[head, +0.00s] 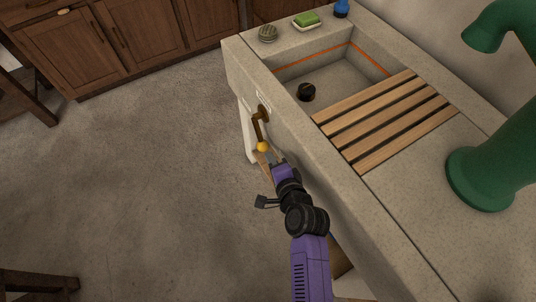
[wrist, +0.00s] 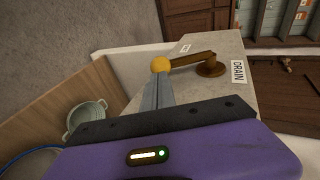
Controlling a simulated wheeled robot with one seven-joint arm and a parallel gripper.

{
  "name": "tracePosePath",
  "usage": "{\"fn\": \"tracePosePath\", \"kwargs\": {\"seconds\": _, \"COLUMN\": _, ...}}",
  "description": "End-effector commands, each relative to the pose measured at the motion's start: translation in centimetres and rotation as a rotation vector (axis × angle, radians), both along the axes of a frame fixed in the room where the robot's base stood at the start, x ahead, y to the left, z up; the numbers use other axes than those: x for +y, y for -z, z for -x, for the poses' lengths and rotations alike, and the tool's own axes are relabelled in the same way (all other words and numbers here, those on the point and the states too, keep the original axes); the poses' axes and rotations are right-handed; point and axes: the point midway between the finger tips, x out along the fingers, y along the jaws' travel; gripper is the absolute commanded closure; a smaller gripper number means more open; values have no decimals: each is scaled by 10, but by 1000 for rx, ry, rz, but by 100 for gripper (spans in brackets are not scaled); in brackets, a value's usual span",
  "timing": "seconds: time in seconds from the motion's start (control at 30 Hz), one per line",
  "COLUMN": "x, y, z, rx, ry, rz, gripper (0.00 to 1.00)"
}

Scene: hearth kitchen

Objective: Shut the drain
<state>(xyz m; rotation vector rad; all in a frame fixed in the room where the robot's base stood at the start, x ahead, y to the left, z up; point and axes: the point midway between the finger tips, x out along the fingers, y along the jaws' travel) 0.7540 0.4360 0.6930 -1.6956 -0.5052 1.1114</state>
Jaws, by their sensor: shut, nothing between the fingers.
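A brown drain lever (head: 256,126) with a yellow ball knob (head: 262,147) is mounted on the front face of the stone sink (head: 240,66). In the head view it hangs down from its pivot, slightly tilted. In the wrist view the lever (wrist: 190,59) runs from the pivot beside the "DRAIN" label (wrist: 238,72) to the knob (wrist: 160,64). My gripper (head: 268,157) is shut and empty, its fingertips right at the knob. I cannot tell whether they touch it. A dark round drain piece (head: 306,92) stands in the basin.
A wooden slatted rack (head: 385,116) covers part of the basin. A green sponge (head: 306,19), a striped round item (head: 267,33) and a large green faucet (head: 482,178) are on top. A pale pot (wrist: 86,117) is below in the wrist view.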

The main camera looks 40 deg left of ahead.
Motion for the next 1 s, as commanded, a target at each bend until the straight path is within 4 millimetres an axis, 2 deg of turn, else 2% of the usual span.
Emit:
{"fn": "tracePosePath", "kwargs": {"seconds": 0.1, "x": 13, "y": 8, "z": -8, "rx": 0, "ry": 0, "rz": -1, "gripper": 100}}
{"fn": "tracePosePath", "kwargs": {"seconds": 0.3, "x": 23, "y": 14, "z": -15, "rx": 1, "ry": 0, "rz": 0, "gripper": 100}}
{"fn": "tracePosePath", "kwargs": {"seconds": 0.77, "x": 24, "y": 15, "z": -16, "rx": 0, "ry": 0, "rz": -1, "gripper": 100}}
{"fn": "tracePosePath", "kwargs": {"seconds": 1.0, "x": 25, "y": 22, "z": -17, "rx": -10, "ry": 1, "rz": -25, "gripper": 100}}
